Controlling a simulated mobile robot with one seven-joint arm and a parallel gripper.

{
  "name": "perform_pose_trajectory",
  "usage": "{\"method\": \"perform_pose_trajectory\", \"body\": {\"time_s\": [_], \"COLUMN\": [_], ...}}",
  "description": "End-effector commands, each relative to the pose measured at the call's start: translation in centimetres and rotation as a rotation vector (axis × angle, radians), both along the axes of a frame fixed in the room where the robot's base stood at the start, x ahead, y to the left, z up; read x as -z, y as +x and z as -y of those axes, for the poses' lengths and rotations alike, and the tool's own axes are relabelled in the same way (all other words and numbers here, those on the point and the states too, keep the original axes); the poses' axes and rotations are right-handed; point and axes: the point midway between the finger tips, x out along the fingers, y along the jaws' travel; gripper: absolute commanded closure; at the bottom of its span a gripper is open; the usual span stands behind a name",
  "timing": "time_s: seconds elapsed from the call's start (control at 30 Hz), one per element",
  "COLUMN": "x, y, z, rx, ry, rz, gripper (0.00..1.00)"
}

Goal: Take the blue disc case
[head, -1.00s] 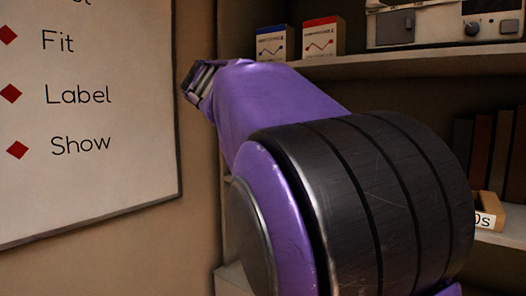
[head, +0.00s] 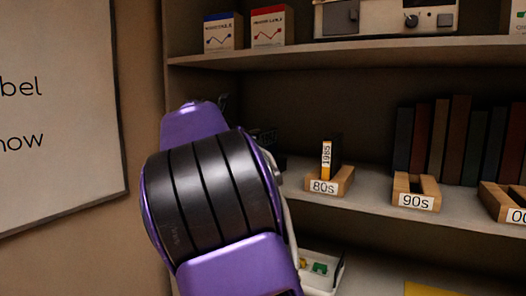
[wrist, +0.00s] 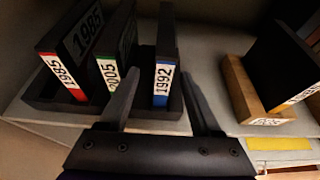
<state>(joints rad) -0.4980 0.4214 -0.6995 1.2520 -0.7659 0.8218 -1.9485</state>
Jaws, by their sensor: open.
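The blue disc case (wrist: 164,72) is a thin dark case with a blue and white spine label reading 1992. It stands upright in a dark rack (wrist: 150,118), beside a case with a green label reading 2005 (wrist: 108,77) and one with a red label (wrist: 64,79). My gripper (wrist: 162,82) is open in the wrist view, with one finger on each side of the blue case. Whether the fingers touch it I cannot tell. In the head view my arm hides the gripper and the blue case.
A wooden holder marked 80s (head: 330,186) holds a yellow-labelled 1985 case (head: 327,160). A holder marked 90s (head: 415,199) stands right of it and looks empty. Dark books (head: 440,140) stand behind. An upper shelf (head: 360,50) runs overhead. A white bin (head: 325,275) sits below.

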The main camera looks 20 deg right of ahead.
Motion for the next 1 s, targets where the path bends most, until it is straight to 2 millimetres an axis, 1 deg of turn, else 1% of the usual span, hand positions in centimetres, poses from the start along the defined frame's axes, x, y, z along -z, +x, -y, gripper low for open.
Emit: {"method": "perform_pose_trajectory", "body": {"time_s": [0.07, 0.23, 0.33, 0.43, 0.67, 0.7, 0.87, 1.0], "x": [0.2, 0.9, 1.4, 1.6, 1.7, 1.7, 1.7, 1.7], "y": [0.3, 1.5, 2.3, 2.6, 2.7, 2.7, 2.7, 2.7], "z": [0.6, 2.8, 3.7, 4.1, 4.1, 4.1, 4.1, 4.1], "rx": [0.001, 0.004, 0.001, 0.001, -0.001, -0.001, 0.0, 0.0], "ry": [-0.002, -0.003, -0.002, -0.002, -0.001, 0.0, 0.0, 0.0], "rz": [-0.001, -0.002, -0.001, 0.0, 0.001, 0.0, 0.0, 0.0], "gripper": [0.35, 0.35, 0.35, 0.35, 0.35, 0.42, 0.71, 0.96]}}
